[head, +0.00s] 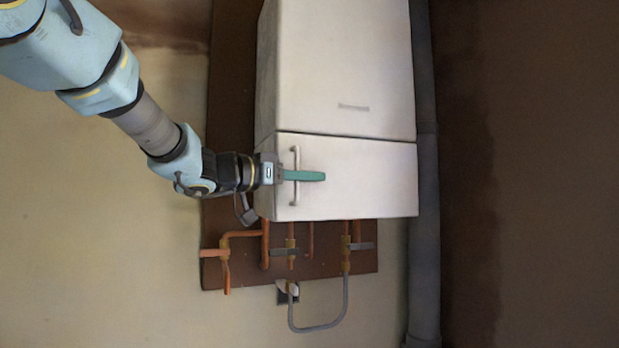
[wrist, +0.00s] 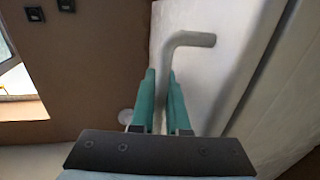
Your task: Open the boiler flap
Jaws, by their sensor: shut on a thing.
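The boiler (head: 338,75) is a white box on the wall. Its flap (head: 370,180) is the lower white panel, and its face looks flush with the casing above. A pale bar handle (head: 296,160) stands upright near the flap's left edge. My gripper (head: 310,176) is at the handle, its green fingers across the bar. In the wrist view the fingers (wrist: 163,95) stand on either side of the handle (wrist: 190,40), shut on it. The wrist view also shows part of the flap (wrist: 207,80). The lower part of the handle is hidden behind my gripper there.
Copper pipes (head: 265,245) with valves hang below the boiler on a brown board (head: 330,270). A grey hose (head: 320,328) loops beneath them. A grey vertical pipe (head: 426,240) runs close along the boiler's right side. The wall at the left is bare apart from my arm.

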